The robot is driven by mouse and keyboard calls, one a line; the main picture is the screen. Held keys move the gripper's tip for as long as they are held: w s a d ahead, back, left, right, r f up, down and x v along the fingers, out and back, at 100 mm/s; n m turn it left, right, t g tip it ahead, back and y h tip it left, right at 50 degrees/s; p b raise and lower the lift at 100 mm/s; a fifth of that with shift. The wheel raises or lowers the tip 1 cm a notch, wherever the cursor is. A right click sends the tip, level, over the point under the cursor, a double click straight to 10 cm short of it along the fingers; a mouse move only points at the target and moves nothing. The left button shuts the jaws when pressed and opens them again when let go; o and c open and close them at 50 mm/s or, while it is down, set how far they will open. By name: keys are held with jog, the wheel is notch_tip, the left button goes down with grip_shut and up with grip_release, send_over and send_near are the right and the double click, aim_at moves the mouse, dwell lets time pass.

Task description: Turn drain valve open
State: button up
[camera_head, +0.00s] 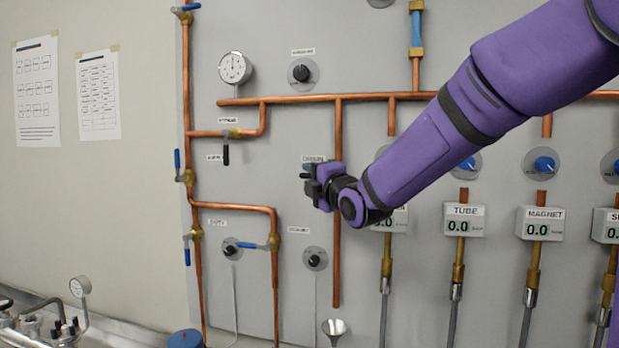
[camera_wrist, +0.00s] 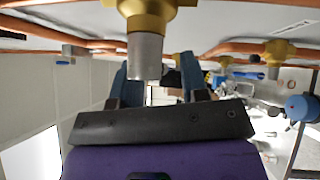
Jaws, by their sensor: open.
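My gripper (camera_head: 308,181) is in front of the pipe panel, beside the vertical copper pipe (camera_head: 337,255) that ends above a small funnel. The drain valve's handle cannot be made out in the head view; my gripper and wrist cover that part of the pipe. In the wrist view a brass valve body (camera_wrist: 150,18) with a grey metal stem (camera_wrist: 145,58) stands close, in line with the gap between the fingers. My gripper (camera_wrist: 158,82) is open; whether a finger touches the valve is unclear.
Blue-handled valves (camera_head: 177,160) sit on the left copper pipes. A pressure gauge (camera_head: 235,67) and black knobs (camera_head: 301,72) are on the panel. Display boxes (camera_head: 464,219) with hanging hoses stand to the right. The funnel (camera_head: 334,329) is below the pipe.

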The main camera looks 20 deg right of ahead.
jog(key=shift+w+a+r, duration=0.15)
jog(key=shift+w, duration=0.55)
grip_shut()
jog(key=shift+s+d+f+n+g+h, duration=0.55)
jog(key=shift+d+f+n+g+h, duration=0.55)
jog(key=shift+n+g, duration=0.65)
jog(key=shift+s+d+f+n+g+h, duration=0.55)
jog(key=shift+f+n+g+h, duration=0.3)
jog(key=shift+n+g+h, duration=0.85)
jog(key=shift+s+d+f+n+g+h, duration=0.55)
jog(key=shift+d+f+n+g+h, duration=0.6)
jog(key=shift+g, duration=0.9)
jog(key=shift+a+r, duration=0.15)
jog(key=shift+a, duration=0.2)
